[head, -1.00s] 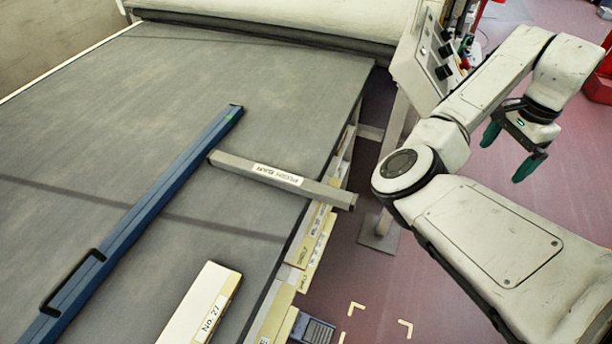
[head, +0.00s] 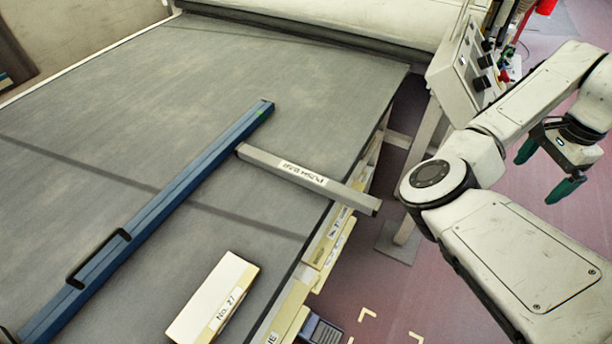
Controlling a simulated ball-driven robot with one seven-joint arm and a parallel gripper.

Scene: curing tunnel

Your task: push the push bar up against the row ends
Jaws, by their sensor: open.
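A grey bar labelled PUSH BAR (head: 345,193) lies over the belt's right part, its right end jutting past the belt edge. Its left end meets or nearly meets the side of a long blue bar (head: 180,190) near that bar's far end; I cannot tell whether they are joined. The blue bar lies slantwise on the grey belt (head: 140,95) and carries a dark handle loop (head: 97,258) near its lower end. No row ends can be made out. My gripper (head: 545,172), with green fingertips, is open and empty at the right, well away from the bars.
A pale box labelled No. 27 (head: 212,300) lies near the belt's right edge. A control box on a post (head: 465,65) stands between the belt and my arm. A roller or cover (head: 330,25) spans the far end. Floor beside the belt shows corner marks.

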